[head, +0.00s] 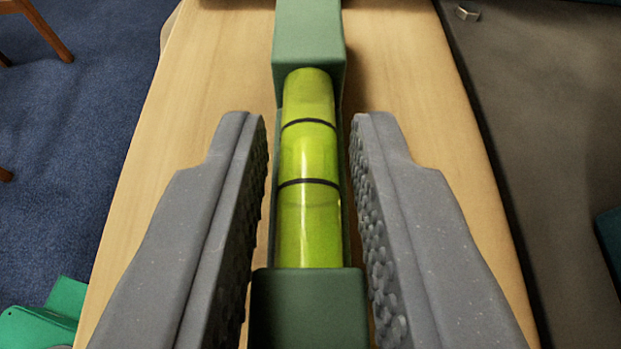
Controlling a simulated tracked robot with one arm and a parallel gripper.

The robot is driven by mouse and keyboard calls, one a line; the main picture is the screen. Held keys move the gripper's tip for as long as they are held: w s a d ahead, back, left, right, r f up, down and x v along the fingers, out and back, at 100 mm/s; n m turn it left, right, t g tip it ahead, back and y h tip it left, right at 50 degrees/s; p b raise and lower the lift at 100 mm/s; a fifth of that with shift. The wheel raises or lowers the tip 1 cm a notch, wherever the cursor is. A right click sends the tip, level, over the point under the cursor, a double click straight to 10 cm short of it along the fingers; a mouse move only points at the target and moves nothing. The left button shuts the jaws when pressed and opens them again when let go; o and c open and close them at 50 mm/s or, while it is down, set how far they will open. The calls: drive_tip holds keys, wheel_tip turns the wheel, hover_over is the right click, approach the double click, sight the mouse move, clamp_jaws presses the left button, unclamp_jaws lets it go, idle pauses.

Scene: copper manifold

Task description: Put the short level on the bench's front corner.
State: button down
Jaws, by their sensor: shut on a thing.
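The short level (308,305) is a dark green bar with a yellow-green vial that has two black rings. It runs from the bottom to the top of the head view, and its far end is cut off by the top edge. My gripper (311,150) has its grey, ribbed fingers on both sides of the level at the vial and is shut on it. A pale wooden surface (205,75), likely the bench, lies beneath. I cannot tell whether the level touches the wood or is held above it. No front corner can be made out.
Blue carpet (70,150) lies left of the wood, with brown wooden legs (40,25) at the upper left. A green object (45,318) is at the lower left. A grey surface (545,120) on the right holds a small metal piece (467,13); a teal object (610,235) is at the edge.

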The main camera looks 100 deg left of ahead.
drive_tip(key=c, duration=1.3)
unclamp_jaws()
drive_tip(key=shift+o, duration=0.2)
drive_tip(key=p+v, duration=0.2)
drive_tip(key=v, duration=1)
